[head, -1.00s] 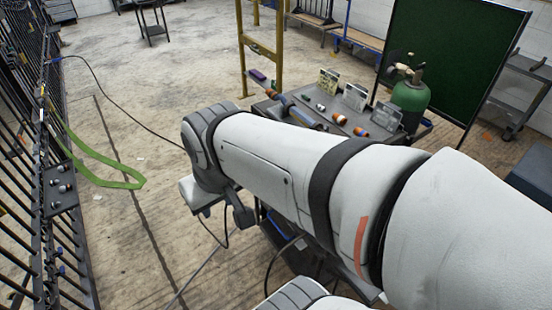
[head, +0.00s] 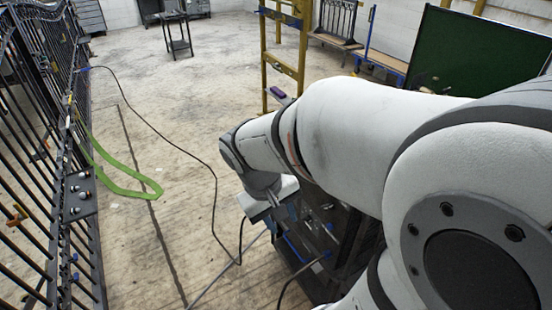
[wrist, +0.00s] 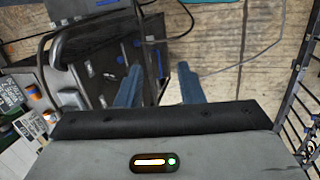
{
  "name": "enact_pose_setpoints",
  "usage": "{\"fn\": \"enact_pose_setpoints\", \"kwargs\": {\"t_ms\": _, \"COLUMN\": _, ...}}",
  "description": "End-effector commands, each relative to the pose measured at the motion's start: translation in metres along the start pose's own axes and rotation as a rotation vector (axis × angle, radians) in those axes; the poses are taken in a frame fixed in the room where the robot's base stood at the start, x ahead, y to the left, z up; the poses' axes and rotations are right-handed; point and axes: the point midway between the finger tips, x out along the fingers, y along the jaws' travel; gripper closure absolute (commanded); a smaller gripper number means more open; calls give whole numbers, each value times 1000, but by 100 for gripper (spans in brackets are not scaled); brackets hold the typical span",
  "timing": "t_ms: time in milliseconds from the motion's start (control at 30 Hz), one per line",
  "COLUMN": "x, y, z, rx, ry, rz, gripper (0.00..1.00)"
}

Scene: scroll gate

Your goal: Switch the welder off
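A dark box-like unit with blue cable ends (head: 338,232) stands under my arm at centre right in the head view; it may be the welder. In the wrist view, a dark panel with small knobs and blue parts (wrist: 112,58) lies beyond and to the left of my fingers. I cannot make out which part is the power switch. My gripper (wrist: 158,70) is open and empty, its two blue fingers apart. The left finger overlaps the panel's lower edge in the picture; I cannot tell whether it touches. In the head view my arm hides part of the unit.
A black iron gate (head: 40,130) runs along the left, with a green strap (head: 130,180) looped on the floor beside it. Dark cables (head: 212,190) cross the floor to the unit. A yellow frame (head: 283,50) and a green screen (head: 475,60) stand behind. The middle floor is otherwise open.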

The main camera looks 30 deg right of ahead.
Motion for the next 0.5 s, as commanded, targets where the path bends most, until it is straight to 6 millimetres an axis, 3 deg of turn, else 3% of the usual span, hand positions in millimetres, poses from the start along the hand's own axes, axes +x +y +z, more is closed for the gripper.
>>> {"fn": "enact_pose_setpoints", "kwargs": {"t_ms": 200, "x": 46, "y": 35, "z": -17, "rx": -82, "ry": -269, "rz": 260, "gripper": 66}}
{"fn": "enact_pose_setpoints", "kwargs": {"t_ms": 500, "x": 104, "y": 75, "z": -54, "rx": -249, "ry": -505, "rz": 649, "gripper": 66}}
